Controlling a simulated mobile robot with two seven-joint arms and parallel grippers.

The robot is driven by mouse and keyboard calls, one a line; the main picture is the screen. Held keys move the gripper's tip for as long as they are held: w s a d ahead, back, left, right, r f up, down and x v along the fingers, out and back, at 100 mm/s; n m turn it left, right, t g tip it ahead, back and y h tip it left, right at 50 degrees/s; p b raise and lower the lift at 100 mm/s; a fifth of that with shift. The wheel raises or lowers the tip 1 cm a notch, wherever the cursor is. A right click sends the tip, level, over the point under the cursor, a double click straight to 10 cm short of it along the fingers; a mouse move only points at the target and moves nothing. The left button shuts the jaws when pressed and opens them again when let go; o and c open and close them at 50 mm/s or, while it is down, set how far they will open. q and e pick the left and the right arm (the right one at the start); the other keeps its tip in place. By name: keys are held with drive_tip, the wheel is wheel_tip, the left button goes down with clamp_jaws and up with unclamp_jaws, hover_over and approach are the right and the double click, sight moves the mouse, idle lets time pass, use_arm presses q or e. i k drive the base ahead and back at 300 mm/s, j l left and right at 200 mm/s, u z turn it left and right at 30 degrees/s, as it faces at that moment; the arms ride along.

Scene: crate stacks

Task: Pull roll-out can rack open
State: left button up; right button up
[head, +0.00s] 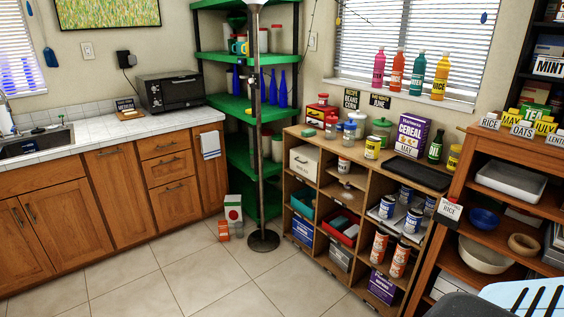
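A low wooden cubby shelf (322,222) stands against the wall under the window. In its right-hand column, a pale rack (397,223) carries several white-and-blue cans (413,220); it looks like the can rack. Its front lies near the shelf's front face, and I cannot tell how far it is rolled out. Orange-labelled cans (400,259) stand in the compartment below it. The back of the rack is hidden inside the shelf. Neither of my grippers is in view.
A lamp-like pole on a round base (263,240) stands left of the cubby shelf, before a green shelf unit (245,157). A wooden shelf unit (470,150) stands close on the right. Open tiled floor (200,270) lies in front.

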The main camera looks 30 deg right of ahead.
sight(397, 222)
drive_tip(key=i+z, duration=0.7)
drive_tip(key=i+j+z, duration=0.15)
drive_tip(key=z, duration=0.2)
drive_tip(key=i+z, duration=0.2)
drive_tip(key=z, duration=0.25)
drive_tip(key=i+j+z, duration=0.1)
drive_tip(key=i+z, duration=0.15)
drive_tip(key=z, duration=0.2)
drive_tip(key=i+j+z, duration=0.15)
drive_tip(key=z, duration=0.25)
drive_tip(key=i+j+z, duration=0.15)
drive_tip(key=z, duration=0.2)
drive_tip(key=i+j+z, duration=0.5)
drive_tip(key=z, duration=0.2)
